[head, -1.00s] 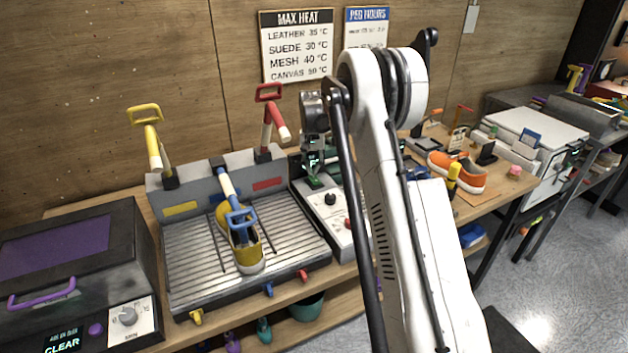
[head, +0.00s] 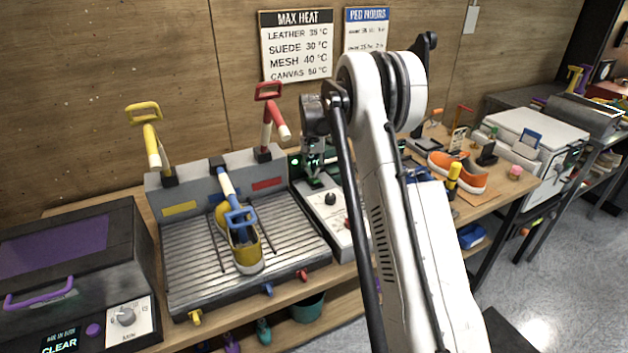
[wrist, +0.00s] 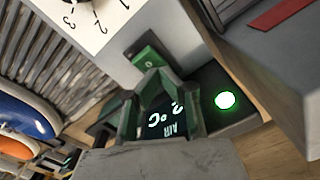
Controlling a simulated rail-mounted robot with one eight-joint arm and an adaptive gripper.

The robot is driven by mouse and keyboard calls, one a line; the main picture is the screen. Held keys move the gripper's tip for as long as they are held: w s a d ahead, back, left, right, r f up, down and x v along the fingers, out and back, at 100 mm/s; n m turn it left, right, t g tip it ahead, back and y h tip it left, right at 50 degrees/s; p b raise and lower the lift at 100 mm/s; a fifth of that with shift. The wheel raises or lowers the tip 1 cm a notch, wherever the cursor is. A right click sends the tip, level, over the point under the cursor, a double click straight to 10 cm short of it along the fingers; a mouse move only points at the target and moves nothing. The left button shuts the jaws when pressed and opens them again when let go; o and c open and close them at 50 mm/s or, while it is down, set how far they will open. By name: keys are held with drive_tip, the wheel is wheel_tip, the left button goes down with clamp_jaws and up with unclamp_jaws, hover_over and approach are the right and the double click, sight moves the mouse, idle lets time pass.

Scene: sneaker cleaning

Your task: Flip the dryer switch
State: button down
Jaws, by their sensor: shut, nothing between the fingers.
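The dryer (head: 343,228) is a white-topped control box with a black knob (head: 330,198), right of the grey ribbed rack. Its green rocker switch (wrist: 150,62) shows in the wrist view, just beyond my fingertips. My gripper (wrist: 155,80) is shut and empty, pointing at the switch; I cannot tell whether it touches. In the head view my gripper (head: 314,178) is low over the back of the control box and hides the switch. A dark display (wrist: 166,122) with "AIR" and "°C" is partly behind my fingers. A round green light (wrist: 225,100) glows beside it.
A yellow and white sneaker (head: 240,245) sits on the ribbed rack (head: 190,265), with a red-handled lever (head: 268,120) close left of my gripper. An orange shoe (head: 460,172) stands to the right. The wooden wall is behind.

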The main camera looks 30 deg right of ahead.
drive_tip(key=shift+r+p, duration=1.05)
drive_tip(key=shift+r, duration=2.5)
